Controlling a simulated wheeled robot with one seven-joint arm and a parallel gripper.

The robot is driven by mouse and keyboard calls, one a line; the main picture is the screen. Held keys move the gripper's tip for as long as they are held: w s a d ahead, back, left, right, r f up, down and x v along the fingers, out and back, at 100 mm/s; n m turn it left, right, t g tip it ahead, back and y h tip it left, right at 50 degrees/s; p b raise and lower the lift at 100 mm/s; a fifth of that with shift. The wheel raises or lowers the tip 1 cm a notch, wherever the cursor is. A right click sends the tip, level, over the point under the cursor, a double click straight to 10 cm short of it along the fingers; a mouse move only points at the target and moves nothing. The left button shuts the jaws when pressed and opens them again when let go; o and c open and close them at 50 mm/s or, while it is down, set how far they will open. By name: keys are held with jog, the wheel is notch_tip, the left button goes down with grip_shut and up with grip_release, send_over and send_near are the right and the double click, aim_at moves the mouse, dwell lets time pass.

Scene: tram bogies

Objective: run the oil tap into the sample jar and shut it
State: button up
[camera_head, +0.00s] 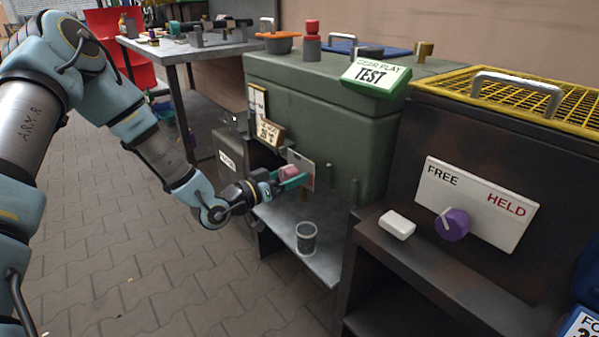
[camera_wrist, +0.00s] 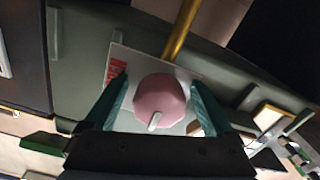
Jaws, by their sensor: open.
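The oil tap has a pink knob (camera_wrist: 158,100) with a pale pointer, set on a white plate with red lettering (camera_wrist: 118,65). A brass pipe (camera_wrist: 180,32) shows beside the knob in the wrist view. My gripper (camera_wrist: 162,92) is open, its teal fingers on either side of the knob; I cannot tell whether they touch it. In the head view, the gripper (camera_head: 291,181) is at the pink knob (camera_head: 288,172) on the green cabinet's front. The grey sample jar (camera_head: 306,238) stands upright on the metal shelf (camera_head: 277,215) below; its contents cannot be made out.
The green cabinet (camera_head: 320,95) carries a TEST sign (camera_head: 375,76). To the right, a dark cabinet has a FREE/HELD plate (camera_head: 476,203) with a purple knob (camera_head: 453,224) and a white block (camera_head: 397,224). A workbench (camera_head: 190,50) stands behind. Paved floor is clear at left.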

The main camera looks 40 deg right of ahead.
aim_at(283, 178)
jog(key=a, duration=0.9)
jog(key=shift+w+a, duration=0.3)
jog(key=shift+a, duration=0.1)
